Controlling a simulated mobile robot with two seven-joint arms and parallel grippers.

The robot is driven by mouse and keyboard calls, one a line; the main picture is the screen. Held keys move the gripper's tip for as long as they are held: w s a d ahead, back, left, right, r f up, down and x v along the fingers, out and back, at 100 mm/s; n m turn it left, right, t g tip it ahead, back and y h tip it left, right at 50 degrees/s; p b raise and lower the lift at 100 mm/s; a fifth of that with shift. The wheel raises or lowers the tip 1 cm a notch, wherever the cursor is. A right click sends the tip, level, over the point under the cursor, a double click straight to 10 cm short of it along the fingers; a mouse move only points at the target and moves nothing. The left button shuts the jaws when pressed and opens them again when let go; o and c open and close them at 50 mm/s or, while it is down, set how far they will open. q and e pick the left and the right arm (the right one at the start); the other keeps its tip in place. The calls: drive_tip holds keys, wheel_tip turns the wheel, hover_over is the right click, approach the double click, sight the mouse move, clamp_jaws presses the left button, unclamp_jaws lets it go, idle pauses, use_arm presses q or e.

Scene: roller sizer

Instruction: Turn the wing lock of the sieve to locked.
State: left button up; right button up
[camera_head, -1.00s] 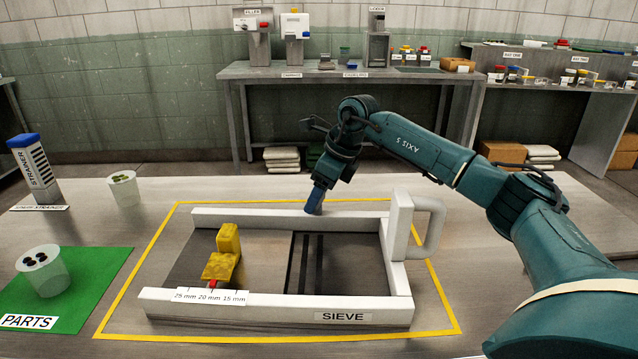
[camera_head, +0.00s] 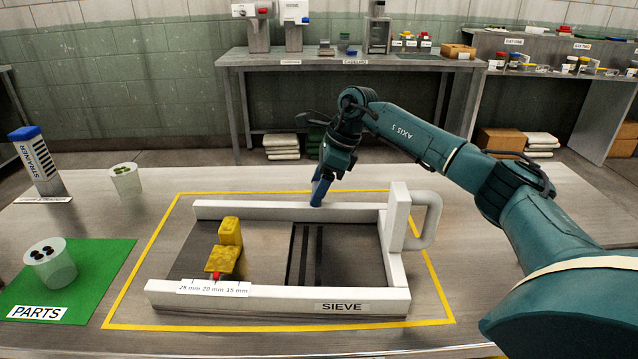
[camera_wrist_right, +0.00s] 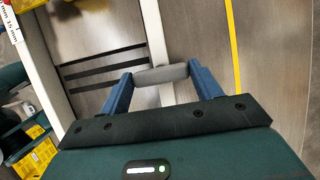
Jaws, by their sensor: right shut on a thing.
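The sieve (camera_head: 270,297) is a white frame with a dark slotted bed, lying on the table inside a yellow outline. My right gripper (camera_head: 316,203) points down at the sieve's far rail. In the right wrist view its blue fingers (camera_wrist_right: 161,76) are shut on the two ends of a grey bar, the wing lock (camera_wrist_right: 161,73), which lies across the white rail. In the head view the gripper hides the wing lock. I cannot read any lock marking. My left gripper is not in view.
A yellow slider block (camera_head: 230,231) sits over the sieve near a 25, 20 and 15 mm scale (camera_head: 213,289). A white upright with a handle (camera_head: 434,218) stands at the sieve's right end. A cup (camera_head: 50,265) on a green mat and a strainer (camera_head: 37,165) are at left.

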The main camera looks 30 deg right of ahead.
drive_tip(key=o, duration=1)
drive_tip(key=v, duration=1.3)
drive_tip(key=shift+r+p, duration=0.1)
drive_tip(key=shift+p, duration=0.2)
